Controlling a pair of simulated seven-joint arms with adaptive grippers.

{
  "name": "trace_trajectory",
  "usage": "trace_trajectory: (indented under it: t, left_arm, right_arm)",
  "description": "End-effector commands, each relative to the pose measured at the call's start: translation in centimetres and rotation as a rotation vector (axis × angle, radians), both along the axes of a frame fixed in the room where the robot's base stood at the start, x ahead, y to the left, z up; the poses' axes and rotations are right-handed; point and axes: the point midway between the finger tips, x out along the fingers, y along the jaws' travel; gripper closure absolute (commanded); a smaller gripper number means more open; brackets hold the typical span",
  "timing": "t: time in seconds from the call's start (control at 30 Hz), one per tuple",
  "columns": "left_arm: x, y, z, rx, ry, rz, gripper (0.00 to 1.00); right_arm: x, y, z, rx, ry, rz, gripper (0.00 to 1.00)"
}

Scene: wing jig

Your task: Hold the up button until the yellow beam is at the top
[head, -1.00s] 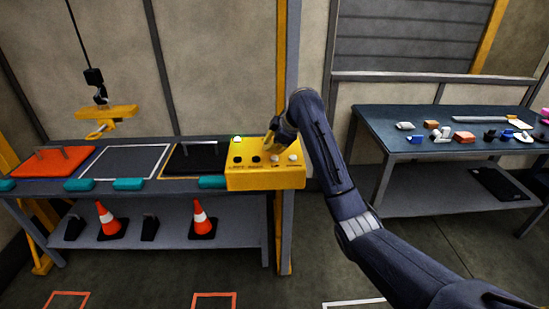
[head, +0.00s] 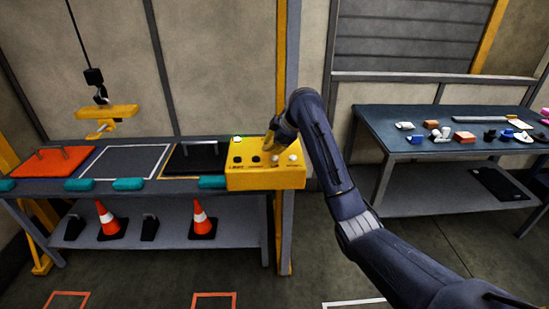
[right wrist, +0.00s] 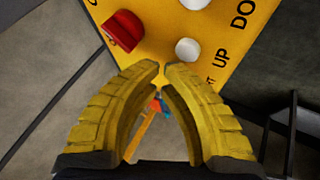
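The yellow beam (head: 107,112) hangs from a black cable and hook block at the left in the head view, above the bench. The yellow control box (head: 265,180) sits at the bench's right end. In the right wrist view the white button marked UP (right wrist: 188,50) shows just beyond my fingertips, with another white button (right wrist: 194,3) and a red one (right wrist: 122,31) nearby. My right gripper (head: 268,146) is over the box; its yellow fingertips (right wrist: 163,68) are together and hold nothing. I cannot tell if they touch the box. My left gripper is out of view.
The bench carries an orange plate (head: 50,161), a black plate (head: 197,158) and several teal blocks (head: 128,184). Traffic cones (head: 203,221) stand on its lower shelf. A blue table (head: 400,152) with small parts stands at the right.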

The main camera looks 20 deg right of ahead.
Motion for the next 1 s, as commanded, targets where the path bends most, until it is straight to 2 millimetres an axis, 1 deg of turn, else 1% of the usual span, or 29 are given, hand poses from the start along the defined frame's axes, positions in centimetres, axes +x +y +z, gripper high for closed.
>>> trace_trajectory:
  t: [0.4,1.0]
  left_arm:
    - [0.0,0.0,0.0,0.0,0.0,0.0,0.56]
    - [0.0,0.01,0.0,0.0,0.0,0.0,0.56]
  right_arm:
    - [0.0,0.0,-0.84,0.0,0.0,0.0,1.0]
    - [0.0,-0.01,-1.01,-0.001,0.0,0.0,1.0]
